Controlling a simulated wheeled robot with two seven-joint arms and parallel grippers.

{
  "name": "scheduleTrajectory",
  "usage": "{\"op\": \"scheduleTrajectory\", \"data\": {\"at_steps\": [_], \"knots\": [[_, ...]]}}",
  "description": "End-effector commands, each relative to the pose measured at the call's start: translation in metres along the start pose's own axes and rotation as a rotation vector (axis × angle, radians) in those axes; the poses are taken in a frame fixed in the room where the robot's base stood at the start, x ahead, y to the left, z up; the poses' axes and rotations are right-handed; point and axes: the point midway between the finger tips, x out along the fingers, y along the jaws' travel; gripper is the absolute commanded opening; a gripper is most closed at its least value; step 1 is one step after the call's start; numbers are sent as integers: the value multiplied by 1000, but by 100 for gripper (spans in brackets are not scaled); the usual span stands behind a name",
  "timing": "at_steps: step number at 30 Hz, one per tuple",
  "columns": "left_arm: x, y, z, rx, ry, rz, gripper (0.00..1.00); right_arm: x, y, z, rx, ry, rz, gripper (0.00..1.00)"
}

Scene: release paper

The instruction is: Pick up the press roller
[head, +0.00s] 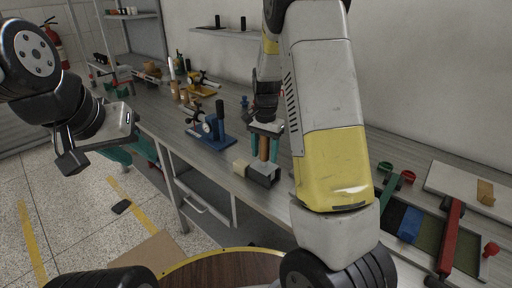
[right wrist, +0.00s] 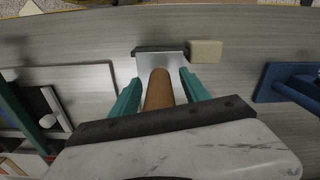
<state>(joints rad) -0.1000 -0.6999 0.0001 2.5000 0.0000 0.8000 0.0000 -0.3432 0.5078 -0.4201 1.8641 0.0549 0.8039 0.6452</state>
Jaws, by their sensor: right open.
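A brown cylindrical handle (head: 263,148), which looks like the press roller's, stands upright in or on a grey metal holder (head: 263,175) at the table's front edge. Its roller end cannot be made out. My right gripper (head: 264,152) is over it with teal fingers apart on either side of the handle. In the right wrist view the brown handle (right wrist: 159,92) lies between the open fingers (right wrist: 157,92), with gaps at both sides. My left gripper (head: 130,152) hangs at the left, beyond the table's front edge, its teal fingers apart and empty.
A beige block (head: 241,168) sits beside the holder. A blue clamp stand (head: 212,134) and a yellow one (head: 200,87) are further left. At the right are a red bar (head: 451,236), a blue block (head: 410,225) and a white board (head: 470,190).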

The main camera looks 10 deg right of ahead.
Motion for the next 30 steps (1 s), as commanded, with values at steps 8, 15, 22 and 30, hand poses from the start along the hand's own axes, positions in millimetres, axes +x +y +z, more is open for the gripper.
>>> {"op": "scheduleTrajectory", "data": {"at_steps": [8,15,22,30], "knots": [[0,0,0,0,0,0,36,0,0,0,0,0,-1,36],[0,0,0,0,0,0,36,0,0,0,0,0,-1,0],[0,0,0,0,0,0,36,-1,0,0,0,1,-1,0],[0,0,0,0,0,0,36,-22,-2,-1,-1,4,-6,0]]}}
